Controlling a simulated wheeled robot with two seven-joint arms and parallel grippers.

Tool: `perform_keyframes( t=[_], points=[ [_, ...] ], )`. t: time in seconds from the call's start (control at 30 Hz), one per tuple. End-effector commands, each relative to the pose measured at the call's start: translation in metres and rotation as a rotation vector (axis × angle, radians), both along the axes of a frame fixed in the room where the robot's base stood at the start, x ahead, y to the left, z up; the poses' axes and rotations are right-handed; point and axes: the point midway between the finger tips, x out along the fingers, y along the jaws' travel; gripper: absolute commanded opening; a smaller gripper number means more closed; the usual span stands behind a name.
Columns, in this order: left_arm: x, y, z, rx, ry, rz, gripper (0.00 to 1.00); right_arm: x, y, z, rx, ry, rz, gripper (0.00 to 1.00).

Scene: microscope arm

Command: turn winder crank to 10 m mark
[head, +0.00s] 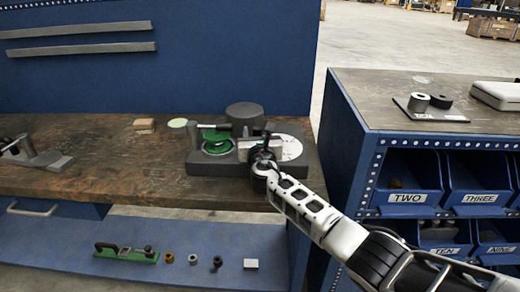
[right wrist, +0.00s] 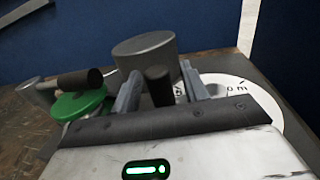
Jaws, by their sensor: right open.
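The winder stands on a dark grey base (head: 205,168) on the wooden bench. It has a white dial (head: 291,148) with black marks; the right wrist view shows part of the dial (right wrist: 262,98) with a "0 m" marking, partly hidden by my gripper. A black upright crank knob (right wrist: 158,88) stands between the fingers of my right gripper (right wrist: 163,92), with a gap visible on each side. My right gripper (head: 264,148) is open over the dial's left part. A green spool (head: 216,141) sits left of it, under a dark bar handle. My left gripper is not in view.
A dark grey cylinder (head: 244,114) stands behind the winder. A small wooden block (head: 144,125) and a grey device (head: 35,153) are farther left on the bench. A blue bin cabinet (head: 352,130) stands to the right. Bare bench lies left of the winder.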

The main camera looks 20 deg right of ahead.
Motion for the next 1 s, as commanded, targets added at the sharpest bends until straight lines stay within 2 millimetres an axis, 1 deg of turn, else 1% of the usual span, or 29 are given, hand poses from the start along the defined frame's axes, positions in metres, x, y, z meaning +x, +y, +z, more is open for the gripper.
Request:
perform_keyframes(
  t=[0.03, 0.17, 0.4, 0.5, 0.6, 0.7, 0.8, 1.0],
  points=[
    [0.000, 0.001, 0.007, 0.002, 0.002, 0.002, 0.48, -0.009, 0.002, 0.003, 0.002, 0.003, 0.002, 0.44],
    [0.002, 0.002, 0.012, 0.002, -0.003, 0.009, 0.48, -0.036, 0.006, 0.003, 0.002, 0.003, 0.003, 0.44],
    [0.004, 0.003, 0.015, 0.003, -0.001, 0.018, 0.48, -0.090, 0.017, 0.001, 0.002, 0.003, 0.004, 0.44],
    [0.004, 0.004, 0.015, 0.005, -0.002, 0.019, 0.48, -0.110, 0.021, 0.000, 0.002, 0.003, 0.005, 0.44],
    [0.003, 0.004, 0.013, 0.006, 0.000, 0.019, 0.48, -0.125, 0.023, 0.000, 0.001, 0.002, 0.003, 0.44],
    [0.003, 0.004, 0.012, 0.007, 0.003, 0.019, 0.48, -0.134, 0.025, 0.001, 0.001, 0.001, 0.002, 0.44],
    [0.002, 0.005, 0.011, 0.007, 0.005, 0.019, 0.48, -0.139, 0.026, 0.001, 0.001, 0.001, 0.002, 0.44],
    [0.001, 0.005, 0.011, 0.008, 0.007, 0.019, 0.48, -0.141, 0.026, 0.001, 0.001, 0.000, 0.002, 0.44]
  ],
)
